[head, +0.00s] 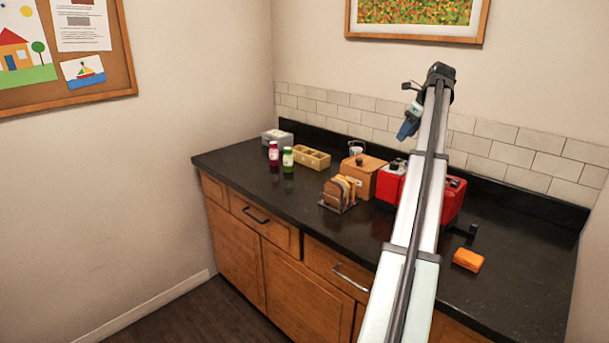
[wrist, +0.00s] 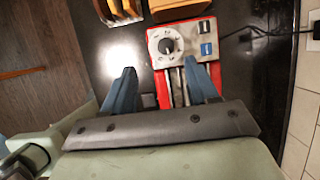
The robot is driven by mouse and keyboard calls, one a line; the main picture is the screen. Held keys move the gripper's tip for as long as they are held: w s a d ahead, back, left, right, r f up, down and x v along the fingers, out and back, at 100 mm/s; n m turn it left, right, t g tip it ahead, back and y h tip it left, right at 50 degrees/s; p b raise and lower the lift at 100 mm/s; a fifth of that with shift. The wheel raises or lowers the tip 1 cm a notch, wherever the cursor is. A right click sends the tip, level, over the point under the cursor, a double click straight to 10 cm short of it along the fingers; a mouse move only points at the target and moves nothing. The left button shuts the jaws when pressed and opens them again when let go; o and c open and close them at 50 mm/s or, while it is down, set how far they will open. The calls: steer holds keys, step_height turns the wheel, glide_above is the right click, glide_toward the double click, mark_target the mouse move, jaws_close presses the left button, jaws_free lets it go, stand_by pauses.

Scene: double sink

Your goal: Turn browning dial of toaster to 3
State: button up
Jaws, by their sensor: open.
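The red toaster (head: 390,182) stands on the dark counter, partly hidden behind my arm in the head view. In the wrist view the red toaster (wrist: 164,88) has a pale control panel with a round dark browning dial (wrist: 166,46) ringed by small marks. The dial's setting is too small to read. My gripper (wrist: 160,67) is open, with one blue finger on each side of the toaster's middle in the picture. Nothing is between the fingers. In the head view my gripper (head: 408,125) is above the counter.
A rack of bread slices (head: 341,193) and a wooden box (head: 362,176) stand left of the toaster. Two jars (head: 287,158), a tan tray (head: 311,157) and a grey box (head: 277,138) are farther left. An orange block (head: 468,260) lies at right. A tiled wall runs behind.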

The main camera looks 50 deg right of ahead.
steer(key=w+a+f+n, duration=0.2)
steer(key=w+a+f, duration=0.4)
steer(key=w, duration=0.3)
steer(key=w+a+f+n+y, duration=0.1)
steer(key=w+a+f+n, duration=0.1)
steer(key=w+a+f, duration=0.4)
steer(key=w+a+f+n+t+y, duration=0.1)
steer(key=w+a+f, duration=0.5)
steer(key=w, duration=0.7)
steer(key=shift+w+a+f+n, duration=0.25)
steer(key=shift+a+n, duration=0.25)
steer(key=shift+n, duration=0.2)
step_height(320, 180, up, 20)
steer(key=g+h, duration=0.3)
steer(key=g, duration=0.2)
glide_above(395, 163)
steer(key=a, duration=0.1)
steer(key=f, duration=1.3)
steer(key=shift+d+f, duration=0.15)
steer(key=shift+d, duration=0.25)
